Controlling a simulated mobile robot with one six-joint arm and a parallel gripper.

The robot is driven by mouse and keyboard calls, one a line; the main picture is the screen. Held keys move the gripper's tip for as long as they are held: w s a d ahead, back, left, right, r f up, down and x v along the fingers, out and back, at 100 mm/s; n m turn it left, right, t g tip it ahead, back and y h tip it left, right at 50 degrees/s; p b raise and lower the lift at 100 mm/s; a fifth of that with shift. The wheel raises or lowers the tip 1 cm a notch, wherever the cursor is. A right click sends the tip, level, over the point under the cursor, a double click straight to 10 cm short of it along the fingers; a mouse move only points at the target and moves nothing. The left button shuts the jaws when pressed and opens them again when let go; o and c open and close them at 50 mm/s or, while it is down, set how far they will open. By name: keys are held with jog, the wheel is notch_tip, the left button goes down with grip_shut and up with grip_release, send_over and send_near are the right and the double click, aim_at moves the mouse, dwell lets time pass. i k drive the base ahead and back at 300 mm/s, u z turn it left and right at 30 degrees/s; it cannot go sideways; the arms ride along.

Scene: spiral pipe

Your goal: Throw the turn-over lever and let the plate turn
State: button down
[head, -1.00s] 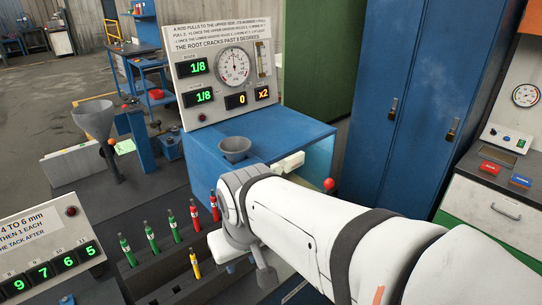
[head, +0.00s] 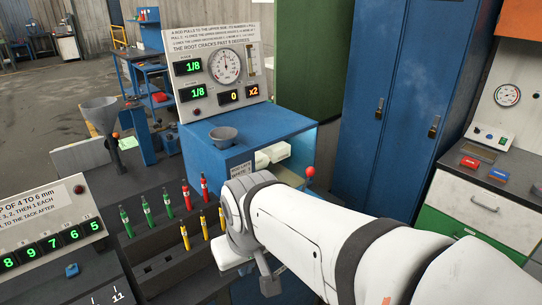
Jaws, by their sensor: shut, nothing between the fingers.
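A red ball knob (head: 310,171), which looks like a lever's end, stands beside the open right side of the blue box (head: 203,152). Most of its stem is hidden behind my arm. I cannot make out a turning plate. My gripper (head: 240,262) is at the end of my white arm, left of and below the knob and apart from it in the picture. Its fingertips are largely hidden by the wrist. It is in front of the blue box, near the rack of coloured rods (head: 168,204).
A gauge panel (head: 222,66) on the blue box reads 1/8, 1/8, 0 and x2. A grey cup (head: 223,136) stands on the box. A number panel (head: 50,232) is at the lower left. Blue lockers (head: 395,100) and a drawer unit (head: 470,200) bound the right.

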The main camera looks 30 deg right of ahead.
aim_at(310, 171)
jog(key=z, duration=0.45)
jog(key=k, duration=0.15)
jog(key=u, duration=2.1)
jog(key=k, duration=1.5)
jog(key=z, duration=1.8)
jog(key=i, duration=1.65)
